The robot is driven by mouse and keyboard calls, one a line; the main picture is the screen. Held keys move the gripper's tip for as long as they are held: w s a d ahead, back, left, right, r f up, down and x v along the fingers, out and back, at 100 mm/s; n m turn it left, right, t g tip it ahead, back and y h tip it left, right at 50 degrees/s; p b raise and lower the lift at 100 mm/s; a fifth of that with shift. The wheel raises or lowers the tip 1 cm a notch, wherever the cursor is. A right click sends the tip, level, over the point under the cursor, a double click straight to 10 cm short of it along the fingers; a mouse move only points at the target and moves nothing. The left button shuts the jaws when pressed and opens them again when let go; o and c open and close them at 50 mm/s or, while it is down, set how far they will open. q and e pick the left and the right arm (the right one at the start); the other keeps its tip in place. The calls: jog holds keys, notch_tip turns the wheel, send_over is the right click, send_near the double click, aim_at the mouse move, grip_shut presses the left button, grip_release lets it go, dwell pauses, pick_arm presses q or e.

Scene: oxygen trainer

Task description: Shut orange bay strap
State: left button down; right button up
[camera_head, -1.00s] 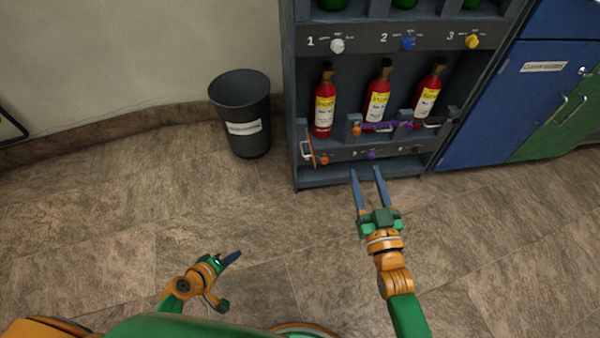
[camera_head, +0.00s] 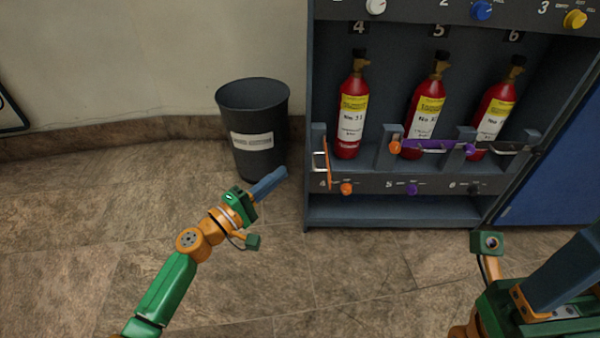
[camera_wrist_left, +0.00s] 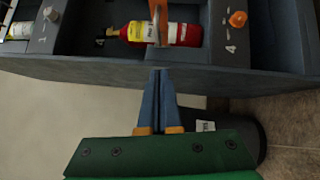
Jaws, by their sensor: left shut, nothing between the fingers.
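The orange strap (camera_head: 326,163) stands out from the left post of bay 4, swung open and not across the bay's front. The orange strap also shows in the left wrist view (camera_wrist_left: 158,20), above my fingertips. An orange catch (camera_head: 394,147) sits on the post right of the bay. A red bottle (camera_head: 350,115) stands upright in bay 4. My left gripper (camera_head: 282,174) is shut and empty, left of the rack and apart from the strap; its fingers (camera_wrist_left: 158,75) point toward the rack's side. My right gripper (camera_head: 575,262) is at the lower right, its fingertips cut off.
A dark bin (camera_head: 254,125) stands on the floor just left of the rack, behind my left gripper. A purple strap (camera_head: 432,147) crosses bay 5. An orange knob (camera_head: 346,188) sits below bay 4. A blue cabinet (camera_head: 560,175) is at the right. The floor in front is clear.

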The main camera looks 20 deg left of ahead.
pick_arm(q)
jog(key=w+d, duration=0.2)
jog(key=d, duration=0.1)
jog(key=w+d, duration=0.1)
jog(key=shift+d+r, duration=0.25)
jog(key=shift+r, duration=0.15)
jog(key=shift+s+d+p, duration=0.1)
jog(key=shift+p, duration=0.25)
